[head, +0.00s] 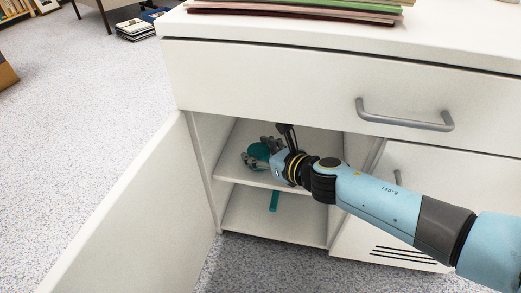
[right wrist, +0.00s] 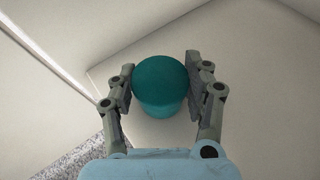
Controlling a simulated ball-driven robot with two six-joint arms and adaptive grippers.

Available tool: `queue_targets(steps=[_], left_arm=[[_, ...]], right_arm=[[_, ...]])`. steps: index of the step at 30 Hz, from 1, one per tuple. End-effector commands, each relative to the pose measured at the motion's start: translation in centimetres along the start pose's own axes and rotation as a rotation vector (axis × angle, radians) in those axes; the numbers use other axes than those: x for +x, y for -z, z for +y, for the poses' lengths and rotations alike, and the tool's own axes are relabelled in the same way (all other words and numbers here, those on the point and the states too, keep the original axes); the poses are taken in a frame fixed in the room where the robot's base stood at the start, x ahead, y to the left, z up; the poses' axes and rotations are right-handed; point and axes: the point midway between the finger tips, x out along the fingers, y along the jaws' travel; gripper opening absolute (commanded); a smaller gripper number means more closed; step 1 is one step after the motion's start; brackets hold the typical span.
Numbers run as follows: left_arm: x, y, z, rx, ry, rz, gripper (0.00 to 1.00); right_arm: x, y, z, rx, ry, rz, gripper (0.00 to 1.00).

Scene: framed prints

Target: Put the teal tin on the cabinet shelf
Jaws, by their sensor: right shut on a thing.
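The teal tin (head: 259,151) is a round, dark teal thing over the upper shelf board (head: 310,143) inside the open cabinet. My right gripper (head: 263,157) reaches in from the right and is shut on it. In the right wrist view the tin (right wrist: 160,82) sits between the two fingertips of my gripper (right wrist: 160,85), its rounded top toward the camera and a lighter teal part below. I cannot tell whether its base touches the shelf board. The gripper and wrist partly hide the tin in the head view. My left gripper is not in view.
The cabinet door (head: 135,215) stands open to the left. A narrow teal thing (head: 274,201) shows in the lower compartment. A closed drawer with a grey handle (head: 405,118) is above the opening. Folders (head: 300,10) lie on top. Open floor lies at left.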

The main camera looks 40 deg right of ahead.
Motion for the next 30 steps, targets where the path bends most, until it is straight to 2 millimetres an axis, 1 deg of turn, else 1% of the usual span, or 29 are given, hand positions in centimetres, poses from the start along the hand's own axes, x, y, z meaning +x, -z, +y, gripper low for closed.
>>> queue_targets(steps=[5, 9, 10, 15, 26, 30], left_arm=[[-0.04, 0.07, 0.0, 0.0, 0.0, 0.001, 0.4], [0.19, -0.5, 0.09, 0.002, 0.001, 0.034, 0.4], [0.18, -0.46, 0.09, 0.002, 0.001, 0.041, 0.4], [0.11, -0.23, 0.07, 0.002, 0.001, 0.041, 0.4], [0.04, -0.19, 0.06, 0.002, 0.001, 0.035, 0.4], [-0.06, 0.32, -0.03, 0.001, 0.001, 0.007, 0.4]], right_arm=[[0.0, -0.13, 0.0, 0.0, 0.0, -0.002, 0.07], [0.15, 0.41, -0.01, 0.0, 0.0, 0.001, 0.07], [0.15, 0.44, -0.01, 0.0, 0.0, 0.001, 0.51], [0.12, 0.23, -0.02, 0.0, 0.0, -0.001, 0.73], [0.09, 0.11, -0.03, 0.0, 0.0, -0.001, 0.73], [-0.03, -0.24, -0.02, 0.0, 0.0, -0.002, 0.73]])
